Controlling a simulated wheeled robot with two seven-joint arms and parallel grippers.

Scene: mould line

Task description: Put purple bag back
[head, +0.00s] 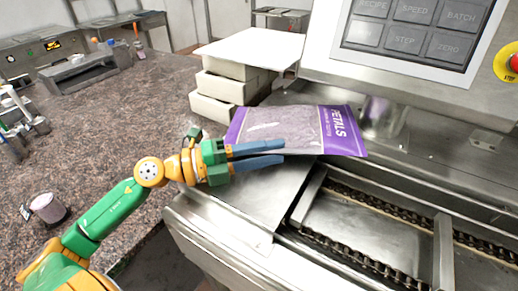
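A purple bag (295,124) with a clear, pale middle and the letters "PETALS" on its right end lies on or just over the metal top of the machine, in the middle of the head view. My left gripper (285,151) comes in from the left, its two blue fingers across the bag's near left edge. The fingers lie close together with a narrow gap. I cannot tell whether the bag's edge is pinched between them. They hide part of that edge. My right gripper is not in view.
White boxes (220,107) are stacked behind the bag under a white board (255,47). A control panel (413,35) stands at the upper right. A chain conveyor (370,215) runs at the lower right. A small cup (49,208) stands on the speckled counter (120,110), largely clear in its middle.

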